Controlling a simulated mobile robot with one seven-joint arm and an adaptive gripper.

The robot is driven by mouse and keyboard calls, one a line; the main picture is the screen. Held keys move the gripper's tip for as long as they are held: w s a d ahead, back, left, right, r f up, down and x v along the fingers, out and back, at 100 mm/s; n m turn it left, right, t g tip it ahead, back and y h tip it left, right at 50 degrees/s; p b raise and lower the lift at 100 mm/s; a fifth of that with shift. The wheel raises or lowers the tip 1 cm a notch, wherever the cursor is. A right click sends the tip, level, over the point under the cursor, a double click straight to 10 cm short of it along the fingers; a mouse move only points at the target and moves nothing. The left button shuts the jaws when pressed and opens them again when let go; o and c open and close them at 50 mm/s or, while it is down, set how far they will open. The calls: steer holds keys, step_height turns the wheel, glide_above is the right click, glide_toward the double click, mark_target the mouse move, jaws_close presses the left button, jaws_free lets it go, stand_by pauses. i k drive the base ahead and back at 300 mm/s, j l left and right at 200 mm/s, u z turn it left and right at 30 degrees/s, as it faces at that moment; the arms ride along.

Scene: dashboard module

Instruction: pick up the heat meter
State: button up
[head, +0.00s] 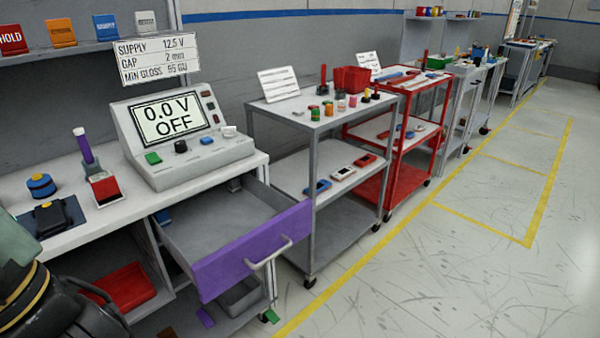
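I cannot tell for sure which thing is the heat meter. A dark device (50,217) lies on the workbench at the left. Part of my arm shows at the lower left corner, but my gripper's fingertips are not in view.
A purple-fronted drawer (250,250) stands open and empty, jutting from the bench (120,208). A bench power supply (185,135) reads 0.0 V OFF. The grey cart (300,118) and red cart (420,85) stand beyond. The floor (420,270) at right is clear.

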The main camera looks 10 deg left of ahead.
mark_target(104, 186)
steer(key=u, duration=1.25)
steer(key=i+j, duration=0.45)
steer(key=j, duration=0.3)
steer(key=i+j+z, duration=0.1)
steer(key=i+j, duration=0.15)
steer(key=j+z, duration=0.1)
steer(key=z, duration=0.75)
steer(key=j+z, duration=0.2)
steer(key=z, duration=0.2)
steer(key=j+z, duration=0.1)
steer(key=z, duration=0.3)
